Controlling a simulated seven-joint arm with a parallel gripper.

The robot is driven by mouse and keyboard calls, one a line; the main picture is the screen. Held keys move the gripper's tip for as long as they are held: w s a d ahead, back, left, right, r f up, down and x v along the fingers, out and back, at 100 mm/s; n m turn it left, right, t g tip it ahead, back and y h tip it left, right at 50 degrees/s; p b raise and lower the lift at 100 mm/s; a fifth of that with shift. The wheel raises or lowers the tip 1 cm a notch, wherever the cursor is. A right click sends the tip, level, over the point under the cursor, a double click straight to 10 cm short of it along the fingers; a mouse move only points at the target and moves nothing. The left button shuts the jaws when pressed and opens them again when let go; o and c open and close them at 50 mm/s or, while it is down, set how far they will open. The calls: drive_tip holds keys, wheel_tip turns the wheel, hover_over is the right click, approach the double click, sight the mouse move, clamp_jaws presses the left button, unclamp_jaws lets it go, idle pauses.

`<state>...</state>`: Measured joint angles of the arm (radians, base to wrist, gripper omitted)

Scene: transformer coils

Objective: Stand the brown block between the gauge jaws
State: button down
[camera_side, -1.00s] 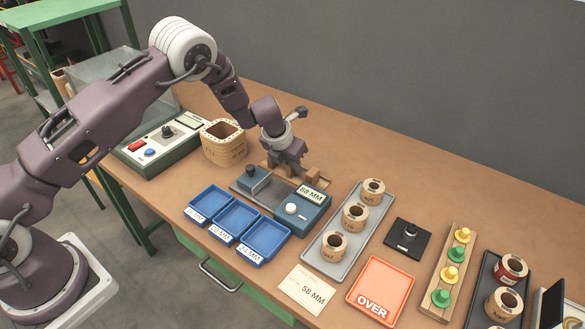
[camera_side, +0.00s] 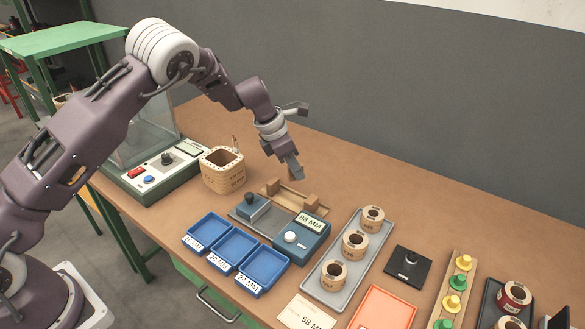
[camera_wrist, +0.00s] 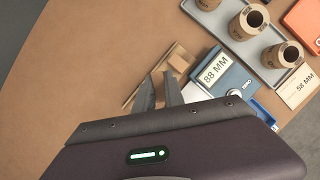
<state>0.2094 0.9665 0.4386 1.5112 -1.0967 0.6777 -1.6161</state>
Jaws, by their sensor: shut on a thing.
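My gripper (camera_side: 297,175) is raised above the back of a wooden rack, with its fingers pointing down. It is shut on the brown block, which is mostly hidden by the fingers; its outline is not clear. In the wrist view my gripper (camera_wrist: 160,88) shows two grey fingers close together. The gauge has a small blue jaw with a dark knob (camera_side: 252,207) at left and a blue housing (camera_side: 303,236) at right with an "88 MM" display. The space between the jaws looks empty.
The wooden rack (camera_side: 290,196) with two upright end blocks stands just behind the gauge. Blue trays (camera_side: 235,248) lie in front. A grey tray (camera_side: 340,252) with several coils is to the right. A perforated wooden holder (camera_side: 222,170) is at left. The bench behind is clear.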

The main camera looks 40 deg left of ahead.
drive_tip(key=m, duration=0.2)
drive_tip(key=m+g+h, duration=0.1)
drive_tip(key=shift+s+d+f+m, duration=0.15)
drive_tip(key=shift+s+f+m, duration=0.15)
drive_tip(key=shift+m, duration=0.1)
drive_tip(key=s+m+g, duration=0.3)
drive_tip(key=m+g, duration=0.1)
drive_tip(key=m, duration=0.6)
drive_tip(key=m+g+y, duration=0.3)
drive_tip(key=m+y, duration=0.1)
drive_tip(key=m, duration=1.1)
hover_over(271, 226)
drive_tip(key=w, duration=0.1)
drive_tip(key=shift+w+f, duration=0.2)
drive_tip(key=shift+f, duration=2)
drive_tip(key=shift+f, duration=0.15)
drive_tip(key=shift+f, duration=1.6)
drive_tip(key=c, duration=0.9)
unclamp_jaws()
drive_tip(key=shift+c, duration=0.2)
drive_tip(key=shift+r, duration=0.1)
